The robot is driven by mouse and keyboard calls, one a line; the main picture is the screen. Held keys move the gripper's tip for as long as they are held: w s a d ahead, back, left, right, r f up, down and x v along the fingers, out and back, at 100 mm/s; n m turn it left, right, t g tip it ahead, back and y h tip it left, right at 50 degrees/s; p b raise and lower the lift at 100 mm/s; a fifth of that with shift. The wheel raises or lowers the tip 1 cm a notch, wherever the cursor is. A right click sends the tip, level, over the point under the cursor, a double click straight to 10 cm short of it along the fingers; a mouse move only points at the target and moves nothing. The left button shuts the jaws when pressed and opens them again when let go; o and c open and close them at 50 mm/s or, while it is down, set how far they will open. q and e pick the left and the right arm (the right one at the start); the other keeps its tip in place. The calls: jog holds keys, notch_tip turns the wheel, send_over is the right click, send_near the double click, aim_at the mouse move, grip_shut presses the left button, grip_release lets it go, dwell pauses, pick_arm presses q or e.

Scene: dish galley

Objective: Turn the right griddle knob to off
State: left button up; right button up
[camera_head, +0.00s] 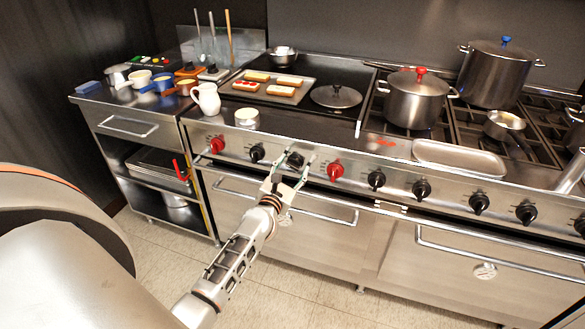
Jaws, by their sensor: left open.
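The griddle (315,76) is the dark flat top at the left part of the range. Below it, the front panel carries a row of knobs. A black knob (294,160) sits between a black knob (257,152) on its left and a red knob (336,170) on its right. Another red knob (217,145) is at the panel's left end. My left gripper (295,156) is open at the black knob between them, one finger to each side. The fingers partly hide this knob; I cannot tell if they touch it. My right gripper is not in view.
A tray of toast (267,88), a lid (336,96) and a small white cup (247,118) sit on the griddle. Oven door handles (330,216) project below the knobs. Pots (416,98) stand on the burners at right. A side counter (120,105) holds a pitcher (206,98) and bowls.

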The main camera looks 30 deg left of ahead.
pick_arm(q)
jog(key=c, duration=1.1)
jog(key=shift+m, duration=0.4)
jog(key=m+p, duration=0.1)
jog(key=m, duration=0.2)
jog(key=shift+r, duration=0.1)
jog(key=m+p, duration=0.1)
jog(key=m, duration=0.1)
jog(key=shift+d+m, duration=0.1)
jog(key=shift+m, duration=0.2)
jog(key=m+p, duration=0.2)
jog(key=m, duration=0.2)
jog(key=shift+w, duration=0.1)
jog(key=shift+f+m+p, duration=0.2)
jog(key=shift+m+p, duration=0.55)
jog(key=shift+m, duration=1.05)
